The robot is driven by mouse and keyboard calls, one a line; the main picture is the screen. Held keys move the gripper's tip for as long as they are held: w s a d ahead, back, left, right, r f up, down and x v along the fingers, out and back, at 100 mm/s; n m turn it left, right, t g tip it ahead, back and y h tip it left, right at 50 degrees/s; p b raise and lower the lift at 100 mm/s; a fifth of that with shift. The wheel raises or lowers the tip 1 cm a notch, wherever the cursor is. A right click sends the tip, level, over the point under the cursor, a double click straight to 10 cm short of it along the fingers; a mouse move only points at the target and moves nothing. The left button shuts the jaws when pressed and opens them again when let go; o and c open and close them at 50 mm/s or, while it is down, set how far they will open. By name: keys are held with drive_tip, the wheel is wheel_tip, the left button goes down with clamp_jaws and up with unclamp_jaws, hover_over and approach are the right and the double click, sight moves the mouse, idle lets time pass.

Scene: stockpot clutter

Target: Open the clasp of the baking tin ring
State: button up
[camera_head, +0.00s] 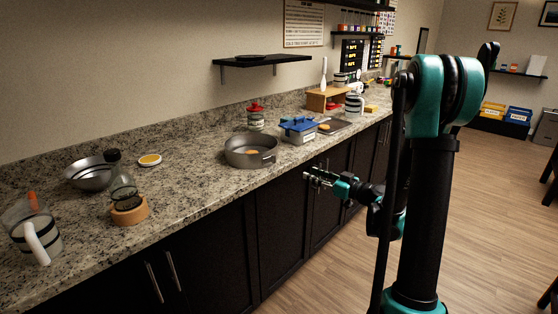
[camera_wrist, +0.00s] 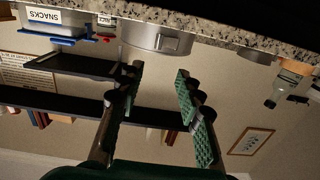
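The baking tin ring (camera_head: 240,158) is a round grey metal ring on the granite counter, near its front edge. Something small and orange shows inside it. In the wrist view, which is upside down, the ring's outer wall (camera_wrist: 140,36) shows at the top, with the clasp (camera_wrist: 168,43) on the side facing me. Whether the clasp is open or shut is too small to tell. My gripper (camera_head: 307,177) is in front of the counter, to the right of the ring and apart from it. In the wrist view my gripper (camera_wrist: 160,72) is open and empty, its fingers pointing towards the ring.
A blue-lidded snacks box (camera_head: 298,130) and a red-lidded jar (camera_head: 255,118) stand near the ring. A bottle (camera_head: 122,180) on a wooden ring, a metal bowl (camera_head: 88,173) and a jug (camera_head: 38,235) are at the left. Dark cabinets (camera_head: 270,235) with handles lie below the counter.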

approach(275, 158)
drive_tip(key=x, duration=0.8)
drive_tip(key=shift+w+a, duration=0.15)
drive_tip(key=shift+w, duration=0.1)
clamp_jaws()
